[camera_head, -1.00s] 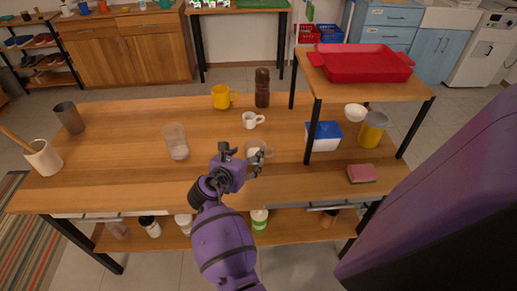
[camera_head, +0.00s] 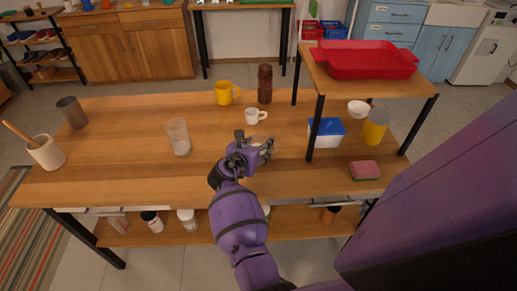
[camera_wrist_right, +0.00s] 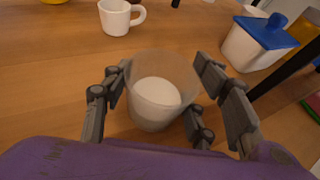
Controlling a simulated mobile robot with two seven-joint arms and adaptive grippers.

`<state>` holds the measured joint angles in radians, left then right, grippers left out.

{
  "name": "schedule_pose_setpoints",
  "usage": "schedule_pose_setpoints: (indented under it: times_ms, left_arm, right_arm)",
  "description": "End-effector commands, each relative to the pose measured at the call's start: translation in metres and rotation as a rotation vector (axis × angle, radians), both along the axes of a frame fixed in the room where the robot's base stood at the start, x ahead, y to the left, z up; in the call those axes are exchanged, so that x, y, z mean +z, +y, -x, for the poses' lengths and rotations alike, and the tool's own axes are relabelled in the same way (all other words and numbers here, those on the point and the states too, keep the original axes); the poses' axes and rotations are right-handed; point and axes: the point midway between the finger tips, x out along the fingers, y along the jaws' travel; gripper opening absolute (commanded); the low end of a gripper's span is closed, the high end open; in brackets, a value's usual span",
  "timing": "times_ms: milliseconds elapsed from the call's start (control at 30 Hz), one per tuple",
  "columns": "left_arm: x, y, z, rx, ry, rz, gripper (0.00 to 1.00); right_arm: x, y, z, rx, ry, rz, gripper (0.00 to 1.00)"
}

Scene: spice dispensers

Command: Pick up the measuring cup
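A translucent cup with white contents (camera_wrist_right: 155,92) stands upright between the fingers of my right gripper (camera_wrist_right: 162,72) in the right wrist view. The fingers are spread on both sides of it, close to its walls; I cannot tell whether any touches. In the head view my right gripper (camera_head: 256,150) is over the front middle of the table and hides most of this cup. Another clear cup (camera_head: 178,138) stands on the table to the left. I cannot tell from markings which one is the measuring cup. My left gripper is not in view.
A white mug (camera_head: 255,117) is just behind the gripper, with a yellow mug (camera_head: 226,93) and brown bottle (camera_head: 265,85) farther back. A blue-lidded box (camera_head: 327,131), yellow container (camera_head: 375,127) and sponge (camera_head: 365,170) lie right, near the raised shelf's black leg (camera_head: 317,128).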

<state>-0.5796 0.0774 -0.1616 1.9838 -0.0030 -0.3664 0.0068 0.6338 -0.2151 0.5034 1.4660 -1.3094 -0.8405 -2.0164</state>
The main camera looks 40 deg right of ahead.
Motion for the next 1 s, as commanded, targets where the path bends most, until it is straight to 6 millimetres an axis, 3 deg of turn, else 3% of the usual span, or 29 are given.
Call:
schedule_pose_setpoints:
  times_ms: [133,567,1000]
  left_arm:
    - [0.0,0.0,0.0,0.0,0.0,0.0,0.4]
    - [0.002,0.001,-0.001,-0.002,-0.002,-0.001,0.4]
    - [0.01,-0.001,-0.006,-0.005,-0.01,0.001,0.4]
  right_arm:
    - [0.0,0.0,0.0,0.001,-0.001,0.001,0.22]
    - [0.004,0.0,0.0,0.0,-0.001,0.0,0.21]
    - [0.041,0.004,0.004,-0.001,-0.005,0.0,0.21]
